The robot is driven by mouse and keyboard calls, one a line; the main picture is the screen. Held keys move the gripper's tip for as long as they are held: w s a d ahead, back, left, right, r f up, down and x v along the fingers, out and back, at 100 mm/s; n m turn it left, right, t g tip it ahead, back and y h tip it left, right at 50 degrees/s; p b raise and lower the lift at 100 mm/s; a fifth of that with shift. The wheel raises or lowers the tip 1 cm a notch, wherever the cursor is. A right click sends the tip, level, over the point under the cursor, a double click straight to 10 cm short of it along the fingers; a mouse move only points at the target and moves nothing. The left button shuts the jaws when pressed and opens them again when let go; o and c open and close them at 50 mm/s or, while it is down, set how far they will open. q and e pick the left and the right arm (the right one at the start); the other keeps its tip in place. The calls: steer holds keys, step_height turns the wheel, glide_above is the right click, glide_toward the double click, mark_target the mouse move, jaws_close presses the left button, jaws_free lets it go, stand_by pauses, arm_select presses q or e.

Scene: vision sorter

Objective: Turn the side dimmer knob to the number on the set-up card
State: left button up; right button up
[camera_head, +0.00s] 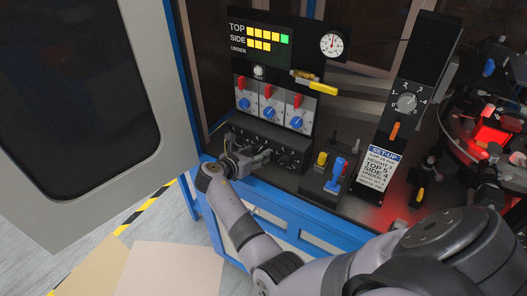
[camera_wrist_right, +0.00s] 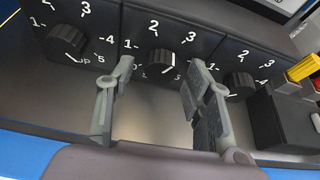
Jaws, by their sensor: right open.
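The dimmer box (camera_head: 225,133) has a row of dark knobs with white numbers. My right gripper (camera_head: 262,153) is at its front, fingers toward the knobs. In the wrist view, the open right gripper (camera_wrist_right: 160,78) has one finger on each side of the middle knob (camera_wrist_right: 160,63), apparently the side one; its name is not readable. Contact cannot be told. Its white mark is at its right edge; the number there is hidden by a finger. The set-up card (camera_head: 378,168) seems to read SIDE 4. My left gripper is not in view.
The left knob (camera_wrist_right: 62,42) and right knob (camera_wrist_right: 240,83) flank the middle one. A display (camera_head: 259,40) shows yellow blocks by SIDE, and yellow plus green by TOP. Blue switches (camera_head: 270,113) are above the box.

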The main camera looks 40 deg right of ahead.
steer(key=shift+r, duration=0.1)
steer(key=shift+a, duration=0.1)
steer(key=shift+c, duration=0.2)
jaws_close()
stand_by(0.4)
